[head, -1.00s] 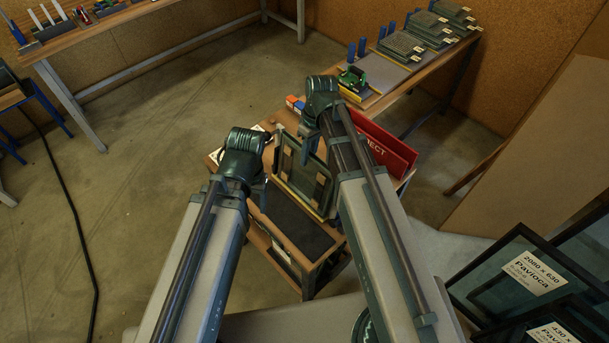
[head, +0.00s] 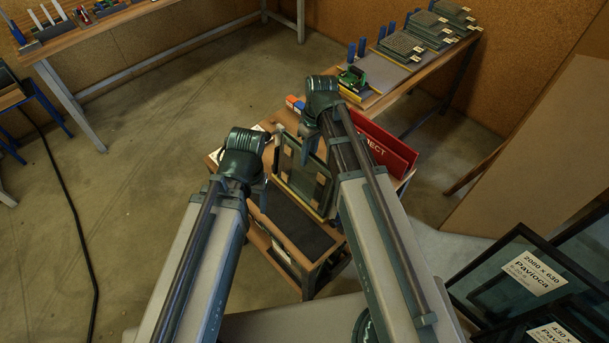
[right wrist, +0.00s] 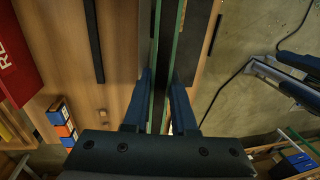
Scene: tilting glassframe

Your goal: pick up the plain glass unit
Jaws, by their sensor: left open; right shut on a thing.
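The glass unit (head: 296,178), a pane with a dark rim and green edges, stands near upright on a small wooden cart in the head view. My right gripper (head: 309,148) is at its upper edge, partly hidden by my own arm. In the right wrist view my right gripper (right wrist: 161,92) has one blue finger on each side of the unit (right wrist: 166,45), seen edge-on, and is shut on it. My left gripper (head: 262,193) is open and empty, left of the unit; its fingers are small in the head view.
The cart (head: 268,236) has a dark padded slot in front of the unit. A red sign (head: 385,147) stands at its right. Orange and blue boxes (head: 294,104) lie behind. Framed panes (head: 520,270) lean at the lower right.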

